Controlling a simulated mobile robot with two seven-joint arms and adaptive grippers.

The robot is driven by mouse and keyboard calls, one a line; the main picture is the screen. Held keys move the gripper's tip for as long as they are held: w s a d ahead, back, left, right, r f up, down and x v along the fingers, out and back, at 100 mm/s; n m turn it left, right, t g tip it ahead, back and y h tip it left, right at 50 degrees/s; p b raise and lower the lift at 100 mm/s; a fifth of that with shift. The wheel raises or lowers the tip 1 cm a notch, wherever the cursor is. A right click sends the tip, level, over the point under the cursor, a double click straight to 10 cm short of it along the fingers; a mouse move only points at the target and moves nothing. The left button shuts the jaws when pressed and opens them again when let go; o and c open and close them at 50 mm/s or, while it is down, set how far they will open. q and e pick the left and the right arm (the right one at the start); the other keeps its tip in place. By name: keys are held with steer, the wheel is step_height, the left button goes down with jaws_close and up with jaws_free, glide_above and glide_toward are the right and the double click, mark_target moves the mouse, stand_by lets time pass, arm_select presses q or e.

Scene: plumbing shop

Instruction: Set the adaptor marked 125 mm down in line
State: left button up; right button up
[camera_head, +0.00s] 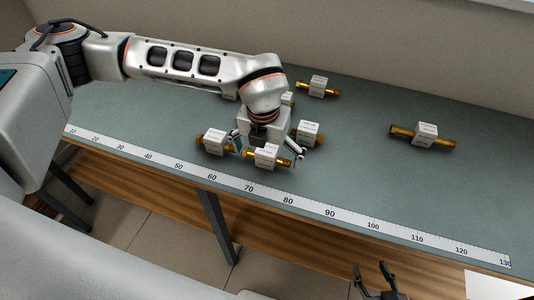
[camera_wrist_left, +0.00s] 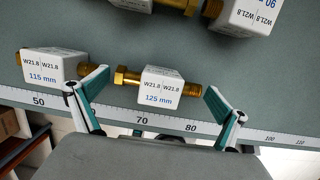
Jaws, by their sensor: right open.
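The adaptor marked 125 mm (camera_head: 265,158) is a white block with brass ends, lying on the bench near the ruler. The left wrist view shows its label (camera_wrist_left: 160,92) clearly. My left gripper (camera_head: 267,147) is over it with fingers spread, one beyond each brass end. In the left wrist view the fingers (camera_wrist_left: 157,80) are close to the ends, with a small gap at the left; contact at the right is hard to tell. The adaptor marked 115 mm (camera_wrist_left: 50,68) lies just left of it, also near the ruler. My right gripper (camera_head: 380,282) is open and empty at the bottom.
A ruler strip (camera_head: 330,212) runs along the bench's front edge. Another adaptor (camera_head: 309,132) is close behind the right finger. Others stand at the back (camera_head: 318,86) and right (camera_head: 428,133); some are partly hidden by my left arm. The bench is clear at right front.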

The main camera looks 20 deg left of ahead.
mark_target(265, 155)
arm_select(q)
steer(key=shift+r, duration=0.25)
steer(key=r, duration=0.4)
steer(key=s+r, duration=0.1)
steer(key=r, duration=0.6)
steer(key=shift+s+r+b, duration=0.35)
steer(key=shift+s, duration=0.05)
steer(key=shift+s, duration=0.1)
